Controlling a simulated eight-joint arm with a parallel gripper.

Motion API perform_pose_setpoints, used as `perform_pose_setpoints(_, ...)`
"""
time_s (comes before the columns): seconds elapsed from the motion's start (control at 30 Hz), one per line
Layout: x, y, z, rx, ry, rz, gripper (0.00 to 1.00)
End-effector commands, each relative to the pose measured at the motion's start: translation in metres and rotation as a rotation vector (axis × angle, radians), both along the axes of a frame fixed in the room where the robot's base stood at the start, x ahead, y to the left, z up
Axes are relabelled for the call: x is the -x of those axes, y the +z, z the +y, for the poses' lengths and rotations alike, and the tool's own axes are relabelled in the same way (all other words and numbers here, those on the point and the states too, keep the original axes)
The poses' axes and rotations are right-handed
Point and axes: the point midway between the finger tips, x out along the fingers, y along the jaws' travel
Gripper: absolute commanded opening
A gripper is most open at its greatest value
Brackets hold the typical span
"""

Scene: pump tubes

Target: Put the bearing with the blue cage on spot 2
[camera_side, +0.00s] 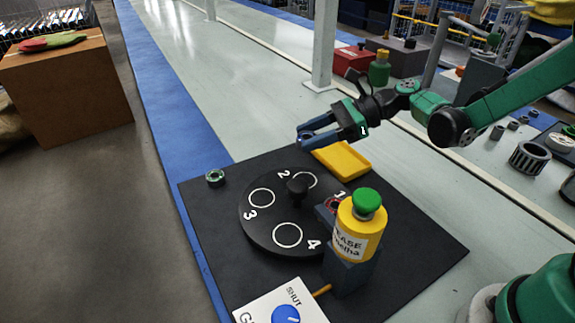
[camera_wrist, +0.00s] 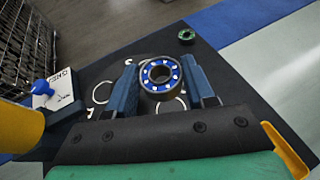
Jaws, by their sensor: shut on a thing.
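My gripper (camera_side: 308,138) is shut on the bearing with the blue cage (camera_wrist: 160,76), which sits between the blue fingers in the wrist view. In the side view the bearing is hard to make out. My gripper is raised above the far side of the black turntable (camera_side: 262,228). Spot 2 (camera_side: 305,180) is a white ring on the turntable, beside the number 2, and looks empty. Its centre is partly overlapped by the turntable's dark knob (camera_side: 297,188). Rings 3 (camera_side: 261,198) and 4 (camera_side: 287,235) are empty. A reddish thing (camera_side: 331,206) shows at spot 1, partly hidden.
A yellow grease bottle with green cap (camera_side: 360,235) stands on a block at the turntable's right. A green-caged bearing (camera_side: 215,177) lies at the mat's left edge. A yellow tray (camera_side: 343,161) lies behind the turntable. A white panel with blue knob (camera_side: 286,314) is in front.

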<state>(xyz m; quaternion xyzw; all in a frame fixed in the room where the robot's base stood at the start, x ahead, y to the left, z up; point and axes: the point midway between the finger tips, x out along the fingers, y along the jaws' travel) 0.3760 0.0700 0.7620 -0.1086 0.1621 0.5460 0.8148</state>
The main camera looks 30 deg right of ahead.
Motion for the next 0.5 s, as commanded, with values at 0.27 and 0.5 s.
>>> perform_pose_setpoints(0.27, -0.001, -0.04, 0.0, 0.0, 0.0, 0.0, 0.0)
perform_pose_setpoints(0.5, -0.001, -0.062, 0.0, 0.0, 0.0, 0.0, 0.0)
